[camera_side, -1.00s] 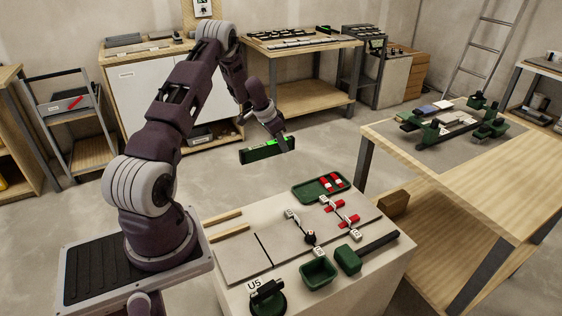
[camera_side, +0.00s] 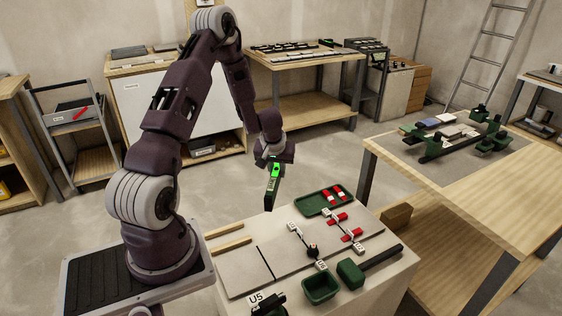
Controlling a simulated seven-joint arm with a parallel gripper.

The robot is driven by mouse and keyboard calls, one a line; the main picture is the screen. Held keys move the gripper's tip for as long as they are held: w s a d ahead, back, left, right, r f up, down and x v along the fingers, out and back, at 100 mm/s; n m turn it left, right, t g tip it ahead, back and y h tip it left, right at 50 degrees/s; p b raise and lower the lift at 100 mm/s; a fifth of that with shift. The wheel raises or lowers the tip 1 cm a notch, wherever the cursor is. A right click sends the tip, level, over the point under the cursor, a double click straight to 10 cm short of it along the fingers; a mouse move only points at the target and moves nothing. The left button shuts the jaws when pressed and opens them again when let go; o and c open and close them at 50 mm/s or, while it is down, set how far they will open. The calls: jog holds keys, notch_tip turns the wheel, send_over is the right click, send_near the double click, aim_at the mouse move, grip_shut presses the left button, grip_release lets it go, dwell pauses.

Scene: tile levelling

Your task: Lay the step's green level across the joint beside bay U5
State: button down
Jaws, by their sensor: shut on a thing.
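My gripper (camera_side: 273,160) is shut on the green level (camera_side: 272,190), which has a bright green vial. The level hangs above the back of the work table, clear of the tiles, and looks steeply angled in this view. The U5 label (camera_side: 256,298) sits at the table's front left corner, with a dark green device (camera_side: 270,305) beside it, partly cut off by the frame edge. A dark joint line (camera_side: 265,262) runs between the grey tiles (camera_side: 291,259) behind the label. Nothing lies across that joint.
A green tray (camera_side: 313,210) with red pieces stands at the back of the table. White-tagged pieces and red wedges (camera_side: 352,234) lie on the tiles. A green bin (camera_side: 320,288), a green block (camera_side: 350,273) and a dark bar (camera_side: 381,257) line the front. Wooden strips (camera_side: 229,246) lie at left.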

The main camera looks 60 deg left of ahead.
jog(key=s+d+r+n+g+h, duration=0.2)
jog(key=s+d+n+g, duration=0.4)
jog(key=n, duration=0.7)
jog(key=s+d+r+n+g+h, duration=0.15)
jog(key=s+d+n, duration=0.25)
jog(key=s+n, duration=0.65)
jog(key=shift+n, duration=0.85)
jog(key=f, duration=0.9)
jog(key=w+f, duration=0.1)
jog(key=f, duration=1.7)
jog(key=shift+w+d+f, duration=0.1)
jog(key=shift+w+f, duration=0.05)
jog(key=shift+w, duration=0.25)
jog(key=c, duration=1.2)
grip_release()
